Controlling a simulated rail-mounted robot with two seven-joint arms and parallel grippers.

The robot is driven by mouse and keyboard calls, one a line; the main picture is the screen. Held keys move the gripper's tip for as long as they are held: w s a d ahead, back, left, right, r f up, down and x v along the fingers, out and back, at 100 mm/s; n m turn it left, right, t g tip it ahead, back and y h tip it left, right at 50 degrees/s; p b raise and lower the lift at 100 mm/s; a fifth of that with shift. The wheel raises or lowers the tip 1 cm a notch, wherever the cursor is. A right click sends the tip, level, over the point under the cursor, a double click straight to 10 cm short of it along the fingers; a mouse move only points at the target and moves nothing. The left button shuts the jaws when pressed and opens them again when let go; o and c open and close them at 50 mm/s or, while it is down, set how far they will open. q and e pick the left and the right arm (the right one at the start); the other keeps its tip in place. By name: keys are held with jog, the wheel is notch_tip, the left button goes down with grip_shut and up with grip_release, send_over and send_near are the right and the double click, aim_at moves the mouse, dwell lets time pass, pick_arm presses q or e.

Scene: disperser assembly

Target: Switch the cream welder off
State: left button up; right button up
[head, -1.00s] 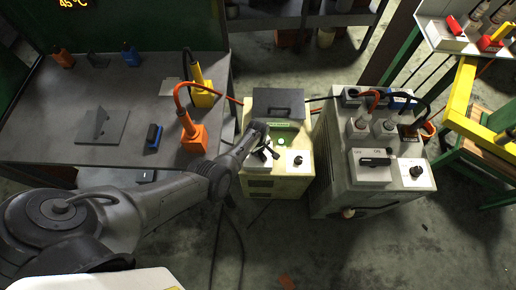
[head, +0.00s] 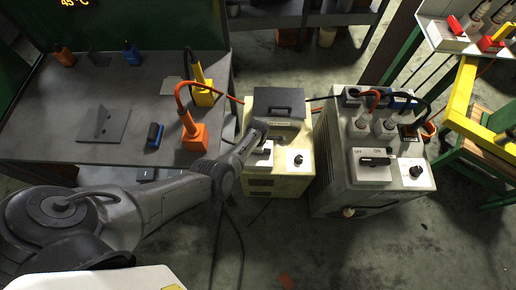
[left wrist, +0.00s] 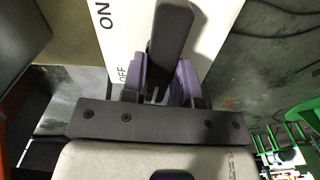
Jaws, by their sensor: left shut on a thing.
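The cream welder (head: 298,135) stands on the floor right of the grey table, with a dark handle recess on top and a small black knob on its right front. No green glow shows on its panel. My left gripper (head: 262,149) is at the white switch plate on the welder's left front. In the left wrist view my left gripper (left wrist: 166,78) has its purple fingers shut on the black switch lever (left wrist: 170,35). The ON and OFF labels show left of the lever; OFF is beside the fingers. My right gripper is out of view.
A grey welder (head: 340,180) with a similar switch stands close on the right. Floor in front is mostly clear.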

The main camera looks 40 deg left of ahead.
pick_arm(q)
jog(key=shift+n, duration=0.6)
jog(key=o, duration=0.9)
jog(key=shift+r+p, duration=3.4)
jog(key=shift+r, duration=3.5)
